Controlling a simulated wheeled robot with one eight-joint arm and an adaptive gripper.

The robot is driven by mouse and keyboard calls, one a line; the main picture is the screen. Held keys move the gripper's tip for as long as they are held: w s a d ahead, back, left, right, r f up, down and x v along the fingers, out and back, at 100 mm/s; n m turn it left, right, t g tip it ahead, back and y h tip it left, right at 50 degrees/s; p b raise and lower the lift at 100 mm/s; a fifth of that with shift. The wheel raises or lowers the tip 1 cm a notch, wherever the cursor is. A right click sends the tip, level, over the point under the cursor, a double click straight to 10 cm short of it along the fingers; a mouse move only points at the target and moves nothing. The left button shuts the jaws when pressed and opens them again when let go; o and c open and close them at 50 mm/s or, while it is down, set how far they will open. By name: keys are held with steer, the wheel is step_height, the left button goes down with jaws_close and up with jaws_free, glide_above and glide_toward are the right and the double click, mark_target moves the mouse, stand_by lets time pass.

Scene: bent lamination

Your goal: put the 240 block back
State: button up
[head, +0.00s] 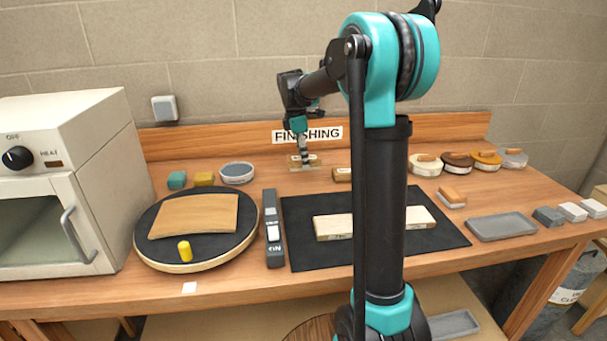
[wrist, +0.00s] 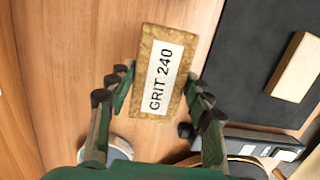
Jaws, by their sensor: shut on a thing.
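The 240 block (wrist: 160,72) is a cork-brown block with a white label reading GRIT 240. In the wrist view it lies between the fingers of my gripper (wrist: 158,95), which is shut on it near its lower end. In the head view my gripper (head: 303,148) points down at the back of the bench, in front of the FINISHING sign, with the block (head: 294,163) at its fingertips. Whether the block touches the bench top cannot be told. Another brown block (head: 342,174) lies just to the right, partly hidden by my arm.
A black mat (head: 302,254) holds a pale wooden bar (head: 332,228). Left are a dark-grey switch unit (head: 273,245), a round turntable (head: 151,257) with a curved wooden sheet (head: 195,217), a bowl (head: 237,173) and an oven (head: 100,180). Sanding discs and a grey tray (head: 500,227) are right.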

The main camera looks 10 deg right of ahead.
mark_target(304, 183)
steer(key=shift+f, duration=3.1)
steer(key=shift+f, duration=0.1)
steer(key=o, duration=1.2)
steer(key=r, duration=0.4)
steer(key=a+r, duration=0.1)
steer(key=r, duration=0.7)
steer(key=shift+a+r, duration=0.1)
steer(key=shift+a, duration=0.3)
